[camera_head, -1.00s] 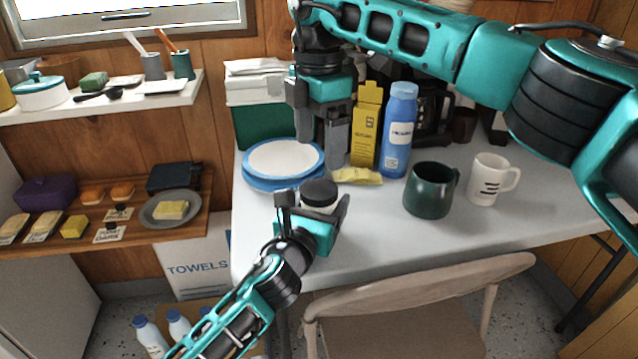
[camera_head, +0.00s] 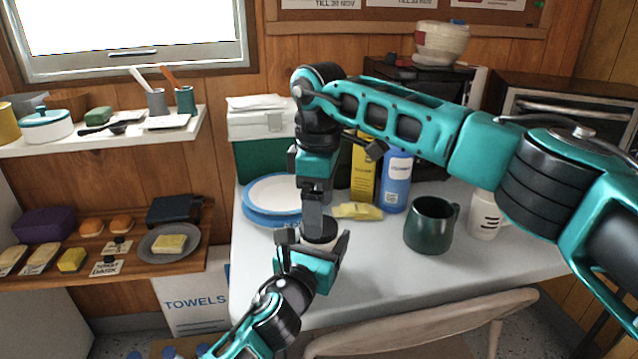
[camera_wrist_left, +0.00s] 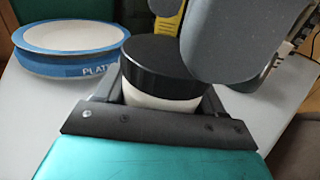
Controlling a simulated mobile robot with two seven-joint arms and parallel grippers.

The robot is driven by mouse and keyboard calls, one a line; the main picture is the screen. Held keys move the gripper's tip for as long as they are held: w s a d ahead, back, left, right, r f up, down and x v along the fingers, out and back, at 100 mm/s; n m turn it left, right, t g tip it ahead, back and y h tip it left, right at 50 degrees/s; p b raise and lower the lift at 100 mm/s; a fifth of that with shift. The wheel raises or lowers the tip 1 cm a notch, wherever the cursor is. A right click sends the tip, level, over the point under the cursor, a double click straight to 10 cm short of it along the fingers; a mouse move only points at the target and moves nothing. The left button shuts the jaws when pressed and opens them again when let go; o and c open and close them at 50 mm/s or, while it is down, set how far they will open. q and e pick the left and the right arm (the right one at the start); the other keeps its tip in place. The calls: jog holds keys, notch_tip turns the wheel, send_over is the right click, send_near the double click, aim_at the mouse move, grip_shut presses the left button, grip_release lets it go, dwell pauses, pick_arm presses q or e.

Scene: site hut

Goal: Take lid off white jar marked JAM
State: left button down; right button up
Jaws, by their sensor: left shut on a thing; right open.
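The white jar (camera_wrist_left: 160,97) has a black lid (camera_wrist_left: 160,62) on it and stands upright at the table's near side. No JAM marking is readable from here. My left gripper (camera_head: 312,248) is shut around the jar's white body, below the lid. My right gripper (camera_head: 315,222) is open, pointing down right at the lid, and partly hides it in the head view. One grey right finger (camera_wrist_left: 235,45) covers the lid's right side in the left wrist view. I cannot tell whether the fingers touch the lid.
Blue-rimmed plates (camera_head: 272,200) lie behind left of the jar. A yellow cloth-like item (camera_head: 357,211), a yellow box (camera_head: 362,175) and a blue bottle (camera_head: 396,185) stand close behind right. A green mug (camera_head: 430,225) and a white mug (camera_head: 483,217) are to the right. A chair (camera_head: 425,325) is in front.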

jog(key=shift+f, duration=1.35)
jog(key=shift+c, duration=0.4)
